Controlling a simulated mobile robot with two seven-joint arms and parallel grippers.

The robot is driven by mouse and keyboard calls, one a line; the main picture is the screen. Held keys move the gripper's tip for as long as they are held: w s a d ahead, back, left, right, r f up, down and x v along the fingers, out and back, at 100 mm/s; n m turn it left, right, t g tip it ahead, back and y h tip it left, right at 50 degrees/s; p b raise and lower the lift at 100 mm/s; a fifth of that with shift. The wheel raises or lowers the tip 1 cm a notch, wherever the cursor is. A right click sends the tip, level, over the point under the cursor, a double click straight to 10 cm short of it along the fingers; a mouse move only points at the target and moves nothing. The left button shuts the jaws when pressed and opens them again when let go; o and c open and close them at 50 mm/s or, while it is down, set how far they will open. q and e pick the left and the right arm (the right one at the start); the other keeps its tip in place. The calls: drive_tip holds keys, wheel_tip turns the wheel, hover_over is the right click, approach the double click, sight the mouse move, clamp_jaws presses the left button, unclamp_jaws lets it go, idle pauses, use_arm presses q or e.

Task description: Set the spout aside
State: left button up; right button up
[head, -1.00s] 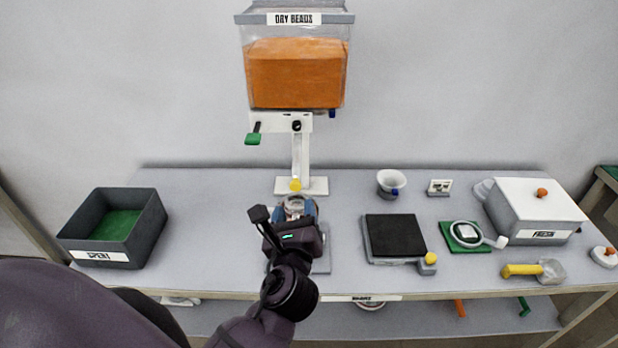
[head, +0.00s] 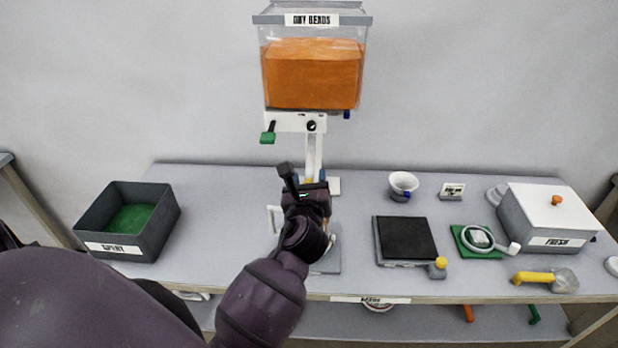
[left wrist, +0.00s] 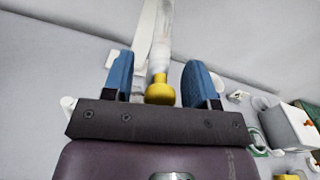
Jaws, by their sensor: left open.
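The spout is a pale tube with a yellow end, hanging below the dispenser (head: 315,78) of orange beads. In the head view its yellow end (head: 309,181) shows just beyond my left gripper (head: 309,177). In the left wrist view the spout's tube (left wrist: 162,45) rises from the yellow end (left wrist: 160,90), which lies between the blue fingers of the left gripper (left wrist: 158,65). The gripper is open, with a gap on each side of the yellow end. My wrist hides part of the white stand's foot (head: 334,186). My right gripper is out of view.
A dark bin (head: 160,232) labelled "SPENT" stands on the left. A black-topped scale (head: 405,238), a white cup (head: 403,184), a green pad (head: 475,243) with a ring and a white box (head: 540,215) stand right. The table is clear between bin and gripper.

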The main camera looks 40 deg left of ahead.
use_arm(q)
drive_tip(key=shift+w+a, duration=0.2)
drive_tip(key=shift+w, duration=0.1)
drive_tip(key=shift+c, duration=0.2)
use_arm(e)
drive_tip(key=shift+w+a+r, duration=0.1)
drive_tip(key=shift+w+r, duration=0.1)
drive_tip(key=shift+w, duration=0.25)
